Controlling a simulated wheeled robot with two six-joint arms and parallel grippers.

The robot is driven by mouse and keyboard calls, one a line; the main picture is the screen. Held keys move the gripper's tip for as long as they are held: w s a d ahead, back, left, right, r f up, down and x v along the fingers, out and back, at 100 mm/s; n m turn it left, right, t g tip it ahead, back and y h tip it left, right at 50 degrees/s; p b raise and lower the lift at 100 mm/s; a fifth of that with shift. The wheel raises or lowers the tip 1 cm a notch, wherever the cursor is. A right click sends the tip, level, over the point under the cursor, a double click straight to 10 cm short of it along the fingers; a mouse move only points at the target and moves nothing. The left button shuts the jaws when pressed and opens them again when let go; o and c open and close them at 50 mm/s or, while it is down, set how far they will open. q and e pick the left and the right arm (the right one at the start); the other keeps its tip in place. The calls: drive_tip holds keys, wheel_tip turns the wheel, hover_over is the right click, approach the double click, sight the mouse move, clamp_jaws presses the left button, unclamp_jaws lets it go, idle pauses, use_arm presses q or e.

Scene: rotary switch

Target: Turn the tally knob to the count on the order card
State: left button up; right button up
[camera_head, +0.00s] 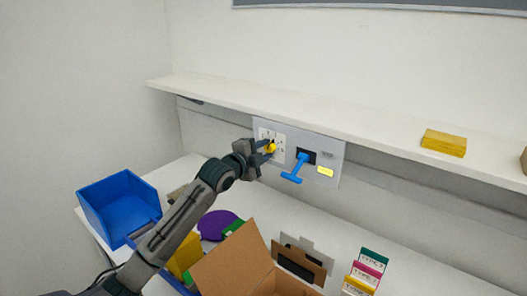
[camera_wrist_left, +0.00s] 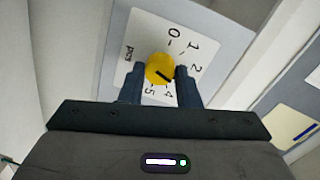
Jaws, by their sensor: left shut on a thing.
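The yellow tally knob (camera_head: 271,148) sits on a white dial plate on the grey wall panel (camera_head: 328,152). In the left wrist view the knob (camera_wrist_left: 156,65) has a short black mark at its lower side. Around it the dial plate (camera_wrist_left: 150,30) shows 0, 1, 2, 4, 5 and "pcs"; a 3 is not visible. My left gripper (camera_head: 264,151) is shut on the knob, one finger on each side, as the left wrist view (camera_wrist_left: 159,80) shows. I cannot make out an order card with a readable count. My right gripper is not in view.
A blue T-shaped handle (camera_head: 297,170) sticks out beside the dial, near a yellow label (camera_head: 326,171). A shelf (camera_head: 360,125) runs above, bearing a yellow block (camera_head: 443,142). Below are a blue bin (camera_head: 118,205), an open cardboard box (camera_head: 232,262) and coloured cards (camera_head: 368,272).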

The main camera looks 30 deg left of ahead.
use_arm(q)
drive_tip(key=shift+r, duration=0.3)
drive_tip(key=o, duration=0.7)
drive_tip(key=shift+o, duration=1.3)
drive_tip(key=shift+w+f, duration=0.1)
drive_tip(key=shift+w, duration=0.05)
drive_tip(key=shift+w+a+f, duration=0.1)
drive_tip(key=shift+f, duration=0.1)
drive_tip(key=shift+s, duration=0.55)
drive_tip(key=s+b, duration=0.4)
drive_tip(key=s, duration=0.5)
drive_tip(key=shift+s+a+r+b, duration=0.3)
drive_tip(key=shift+s+b, duration=0.05)
